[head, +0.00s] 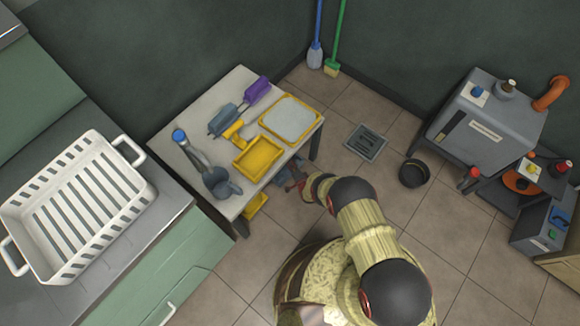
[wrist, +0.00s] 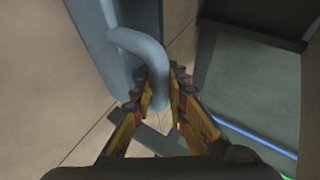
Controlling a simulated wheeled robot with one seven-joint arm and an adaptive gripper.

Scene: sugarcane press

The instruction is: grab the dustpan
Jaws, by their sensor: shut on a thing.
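My gripper (wrist: 162,98) is shut around the end of a bent blue-grey handle (wrist: 143,45). The handle joins a flat blue-grey body (wrist: 108,40) at the upper left of the wrist view; this may be the dustpan, but its full shape is cut off. In the head view my gripper (head: 299,181) is low beside the right edge of the table, with a little of the blue-grey thing (head: 284,165) showing there. A yellow shallow pan (head: 258,157) with a stubby yellow handle lies on the table, apart from my gripper.
The light table (head: 185,118) also holds a yellow-rimmed tray (head: 290,119), blue and purple brushes and a grey jug. A white slotted basket (head: 75,205) is on the left counter. A floor drain (head: 366,142), black bucket (head: 414,173) and grey machine (head: 485,115) are to the right.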

